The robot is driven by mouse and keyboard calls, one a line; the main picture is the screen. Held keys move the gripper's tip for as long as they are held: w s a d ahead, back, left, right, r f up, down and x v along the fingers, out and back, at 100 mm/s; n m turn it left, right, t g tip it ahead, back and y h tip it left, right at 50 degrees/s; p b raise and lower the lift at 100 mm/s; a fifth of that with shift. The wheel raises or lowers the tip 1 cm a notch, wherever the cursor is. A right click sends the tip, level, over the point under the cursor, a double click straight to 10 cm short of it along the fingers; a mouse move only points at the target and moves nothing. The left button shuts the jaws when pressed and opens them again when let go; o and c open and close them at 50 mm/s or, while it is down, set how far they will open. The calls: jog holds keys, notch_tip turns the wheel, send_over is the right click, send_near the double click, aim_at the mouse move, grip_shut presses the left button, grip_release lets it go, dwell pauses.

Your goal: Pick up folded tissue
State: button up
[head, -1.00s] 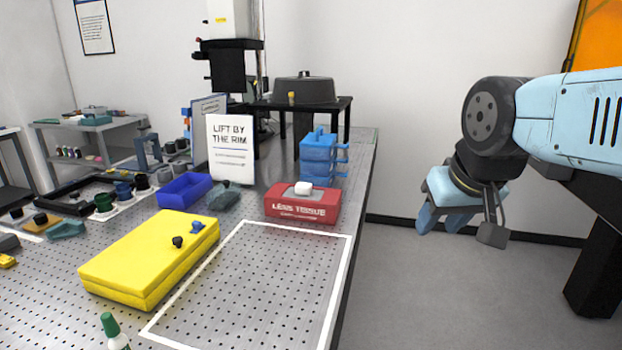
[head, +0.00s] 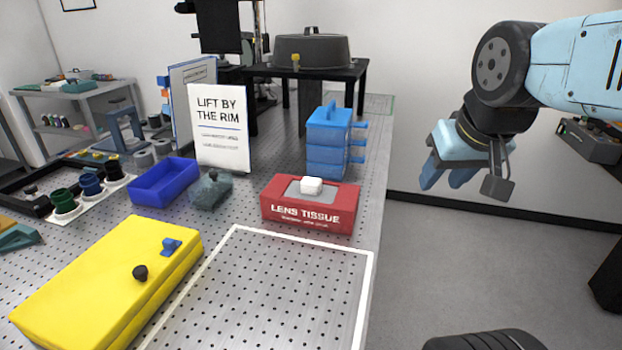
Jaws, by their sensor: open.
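The folded tissue (head: 312,186) is a small white block on top of the red lens tissue box (head: 285,212). The box sits on the perforated metal table, behind the white outlined area. My gripper (head: 452,178) is in the air to the right of the table's edge, apart from the box and tissue. It is open, with nothing seen between its blue fingers.
Blue stacked drawers (head: 328,145) stand behind the box. A white "Lift by the rim" sign (head: 222,128), a blue bin (head: 163,182) and a grey-green lump (head: 211,190) are to its left. A yellow case (head: 105,280) lies at front left. The white outlined area (head: 275,290) is clear.

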jog(key=shift+o, duration=0.4)
jog(key=shift+a, duration=0.1)
jog(key=shift+o, duration=0.8)
jog(key=shift+w, duration=0.1)
jog(key=shift+o, duration=0.7)
jog(key=shift+w+a+r, duration=0.15)
jog(key=shift+w, duration=0.15)
jog(key=o, duration=0.4)
jog(key=shift+m+g, duration=0.4)
jog(key=shift+m, duration=0.2)
jog(key=w+a, duration=0.1)
jog(key=w, duration=0.1)
jog(key=w+a, duration=0.1)
jog(key=w, duration=0.1)
jog(key=w+a, duration=0.2)
jog(key=shift+w+r, duration=0.3)
jog(key=m+h, duration=0.2)
jog(key=m, duration=0.1)
send_near(311, 180)
jog(key=shift+g, duration=0.3)
jog(key=x, duration=1)
jog(key=shift+w, duration=0.25)
